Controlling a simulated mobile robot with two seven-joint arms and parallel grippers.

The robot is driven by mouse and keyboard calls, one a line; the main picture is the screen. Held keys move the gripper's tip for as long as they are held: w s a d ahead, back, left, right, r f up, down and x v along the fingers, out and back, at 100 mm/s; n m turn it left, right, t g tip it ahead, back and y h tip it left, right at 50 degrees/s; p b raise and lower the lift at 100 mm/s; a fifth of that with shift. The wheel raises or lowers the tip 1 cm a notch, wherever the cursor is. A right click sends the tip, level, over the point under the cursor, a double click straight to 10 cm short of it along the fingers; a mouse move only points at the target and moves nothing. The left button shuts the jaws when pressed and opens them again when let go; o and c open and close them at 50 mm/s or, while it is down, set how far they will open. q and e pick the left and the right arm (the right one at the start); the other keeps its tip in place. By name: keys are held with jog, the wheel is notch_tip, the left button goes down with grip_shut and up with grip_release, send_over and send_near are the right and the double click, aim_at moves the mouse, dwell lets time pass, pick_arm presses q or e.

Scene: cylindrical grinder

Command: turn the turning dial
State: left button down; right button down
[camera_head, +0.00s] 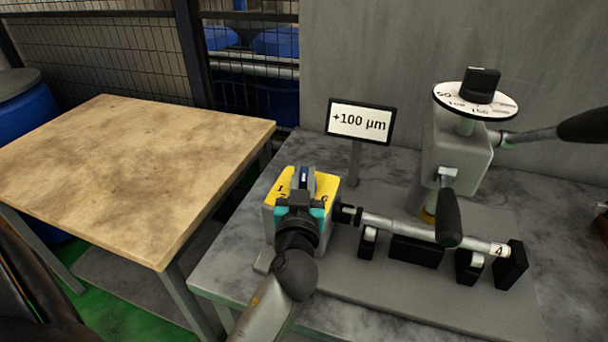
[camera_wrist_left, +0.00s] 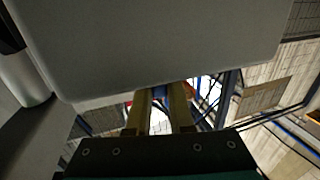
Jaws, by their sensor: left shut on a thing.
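A box with a yellow face (camera_head: 329,188) sits at the left end of the grinder and carries printed marks, partly hidden by my gripper. My left gripper (camera_head: 304,182) is over this face, shut on a small dark blue knob, which I take for the turning dial. In the left wrist view, the two fingers (camera_wrist_left: 160,105) stand on either side of a small bluish part, under a big grey surface (camera_wrist_left: 150,45). The dial's pointer and setting are hidden. My right gripper is not in view.
A sign reading "+100 µm" (camera_head: 359,121) stands behind the box. A white numbered disc (camera_head: 453,97) with a black knob tops a grey column at right. A shaft (camera_head: 400,226) and black-handled levers (camera_head: 447,218) are close by. A bare wooden table (camera_head: 120,165) is at left.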

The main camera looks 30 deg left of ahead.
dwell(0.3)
pick_arm(q)
jog(key=m+h+p, duration=0.1)
jog(key=h, duration=0.1)
jog(key=m+t+h+p, duration=0.1)
jog(key=p, duration=0.1)
jog(key=shift+a+r+m+t+h, duration=0.1)
jog(key=shift+r+m+t+h, duration=0.1)
jog(key=shift+m+t+h, duration=0.15)
jog(key=m+h+p, duration=0.1)
jog(key=h+p, duration=0.1)
jog(key=h, duration=0.1)
jog(key=shift+m+t, duration=0.25)
jog(key=shift+m, duration=0.1)
jog(key=shift+m+h+p, duration=0.65)
jog(key=shift+m+h, duration=0.05)
jog(key=shift+h, duration=0.35)
jog(key=shift+f, duration=0.1)
jog(key=c, duration=0.8)
grip_release()
jog(key=shift+f, duration=0.1)
jog(key=s, duration=1.5)
jog(key=shift+s+a+p, duration=0.15)
jog(key=shift+p, duration=0.3)
